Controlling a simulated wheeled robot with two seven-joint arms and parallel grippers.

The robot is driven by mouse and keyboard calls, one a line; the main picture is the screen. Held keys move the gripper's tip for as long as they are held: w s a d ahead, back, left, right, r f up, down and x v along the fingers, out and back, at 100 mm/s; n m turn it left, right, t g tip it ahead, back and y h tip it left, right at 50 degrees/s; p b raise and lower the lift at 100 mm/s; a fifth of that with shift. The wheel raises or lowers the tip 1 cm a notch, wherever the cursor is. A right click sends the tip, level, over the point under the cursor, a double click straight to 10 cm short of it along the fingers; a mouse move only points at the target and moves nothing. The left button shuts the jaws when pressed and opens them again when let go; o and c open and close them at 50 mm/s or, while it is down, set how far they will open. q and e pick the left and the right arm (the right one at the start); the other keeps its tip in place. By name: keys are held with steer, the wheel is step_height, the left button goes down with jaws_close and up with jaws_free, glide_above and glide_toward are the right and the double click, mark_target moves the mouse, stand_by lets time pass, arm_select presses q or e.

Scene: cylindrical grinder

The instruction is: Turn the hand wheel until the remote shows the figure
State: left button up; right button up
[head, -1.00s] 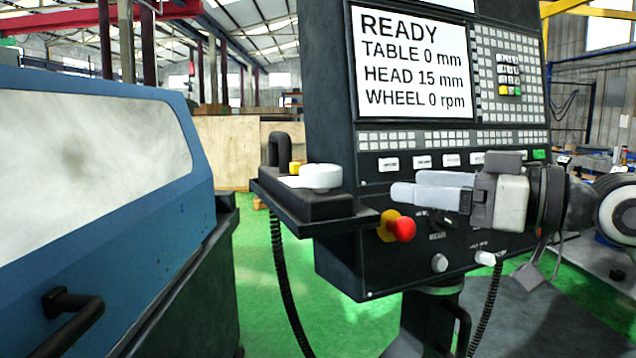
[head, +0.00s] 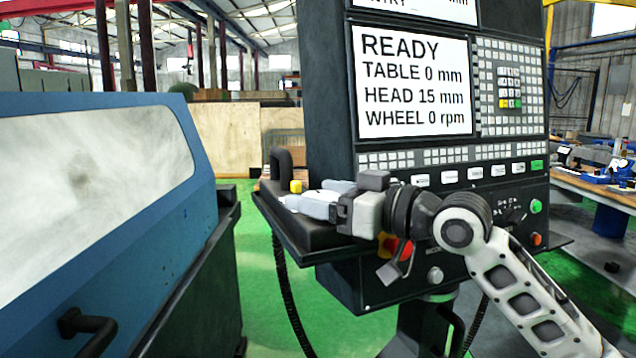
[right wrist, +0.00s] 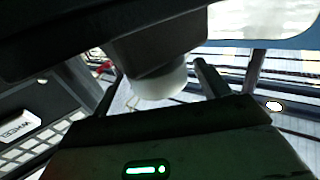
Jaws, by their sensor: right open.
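The remote (head: 310,236) is a black box on a shelf at the left of the control cabinet, with a yellow button (head: 295,186) on top. Its white hand wheel (right wrist: 160,85) shows in the right wrist view, between the two dark fingers of my right gripper, with gaps at its sides. In the head view my right gripper (head: 318,199) is at the wheel, open, and hides most of it. I cannot tell whether a finger touches it. The cabinet screen (head: 410,82) reads READY, TABLE 0 mm, HEAD 15 mm, WHEEL 0 rpm. My left gripper is not in view.
A red stop knob (head: 404,250) sits on the cabinet just below my right wrist. A black upright handle (head: 281,160) stands behind the remote. The blue grinder cover (head: 190,225) is to the left, with green floor between.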

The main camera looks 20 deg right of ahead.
steer(key=shift+w+a, duration=0.3)
steer(key=shift+w, duration=0.05)
steer(key=c, duration=1)
steer(key=shift+m+t+h, duration=0.3)
steer(key=shift+h, duration=0.1)
